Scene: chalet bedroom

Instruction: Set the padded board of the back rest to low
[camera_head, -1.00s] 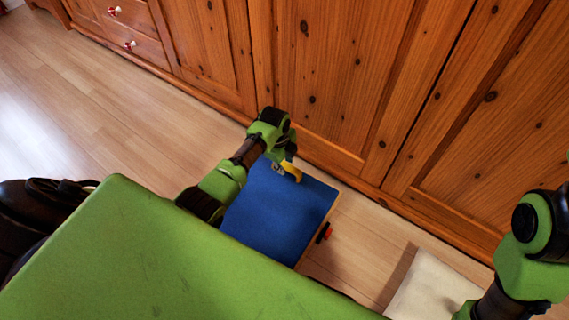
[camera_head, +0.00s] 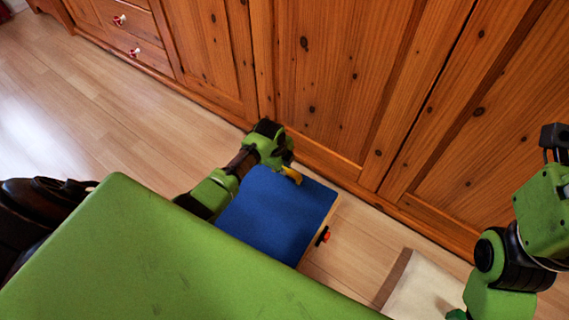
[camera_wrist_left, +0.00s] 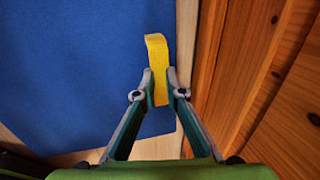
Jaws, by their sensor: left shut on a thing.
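The padded board (camera_head: 275,215) of the back rest is blue with a thin wooden edge and shows below my left arm in the head view. It also fills the left of the left wrist view (camera_wrist_left: 70,70). A yellow strap-like tab (camera_wrist_left: 156,55) stands at the board's edge. My left gripper (camera_wrist_left: 159,92) is shut on this tab, with one finger on each side of it. In the head view the tab (camera_head: 291,175) shows just beside the left gripper (camera_head: 285,168). My right arm is at the right edge; its gripper fingers cannot be made out.
A wooden wardrobe (camera_head: 335,80) stands close behind the board. A small red-orange knob (camera_head: 323,236) is at the board's right side. A cream mat or cushion (camera_head: 425,290) lies on the floor at the lower right. Open wooden floor (camera_head: 110,115) lies to the left.

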